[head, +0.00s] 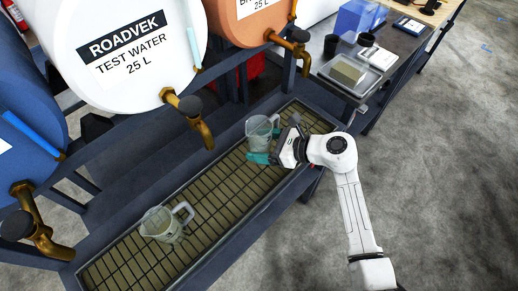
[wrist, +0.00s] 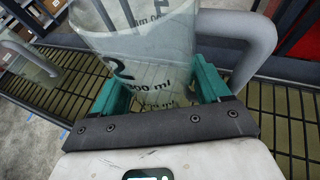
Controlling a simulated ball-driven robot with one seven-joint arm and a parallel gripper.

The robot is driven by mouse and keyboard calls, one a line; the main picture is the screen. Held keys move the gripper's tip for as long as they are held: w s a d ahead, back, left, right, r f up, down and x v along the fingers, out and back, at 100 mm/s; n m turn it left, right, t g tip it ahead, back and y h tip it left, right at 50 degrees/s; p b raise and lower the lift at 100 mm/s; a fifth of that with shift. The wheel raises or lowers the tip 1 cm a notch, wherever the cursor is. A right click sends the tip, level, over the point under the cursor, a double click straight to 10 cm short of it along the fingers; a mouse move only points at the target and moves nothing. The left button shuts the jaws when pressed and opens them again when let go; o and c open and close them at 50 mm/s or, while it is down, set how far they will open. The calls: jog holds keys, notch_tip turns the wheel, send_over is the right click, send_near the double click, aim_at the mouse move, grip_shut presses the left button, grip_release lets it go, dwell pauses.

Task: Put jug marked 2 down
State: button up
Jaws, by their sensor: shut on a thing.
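The jug marked 2 (wrist: 135,75) is a clear measuring jug with a grey handle and black marks; it fills the top of the wrist view. In the head view the same jug (head: 259,130) is upright over the right part of the drip tray's grating. My gripper (head: 272,158) has its teal fingers on either side of the jug's lower body, shut on it. In the wrist view the fingers (wrist: 165,95) show left and right of the jug. I cannot tell whether its base touches the grating.
Another clear jug (head: 168,223) stands on the grating (head: 205,195) at lower left. Brass taps (head: 190,115) on the barrels overhang the tray. A side table (head: 385,65) at upper right holds a clear tray, dark cups and a blue box. Grating between the jugs is clear.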

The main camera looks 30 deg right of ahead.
jog(key=shift+w+a+f, duration=0.15)
jog(key=shift+w+f, duration=0.25)
jog(key=shift+f, duration=0.05)
jog(key=shift+w+f+p, duration=0.1)
jog(key=shift+f+p, duration=0.2)
jog(key=shift+f, duration=1.3)
jog(key=shift+f, duration=0.1)
jog(key=shift+f, duration=0.15)
jog(key=o, duration=1.1)
jog(key=shift+r, duration=0.25)
jog(key=b+v, duration=0.1)
jog(key=v, duration=1.1)
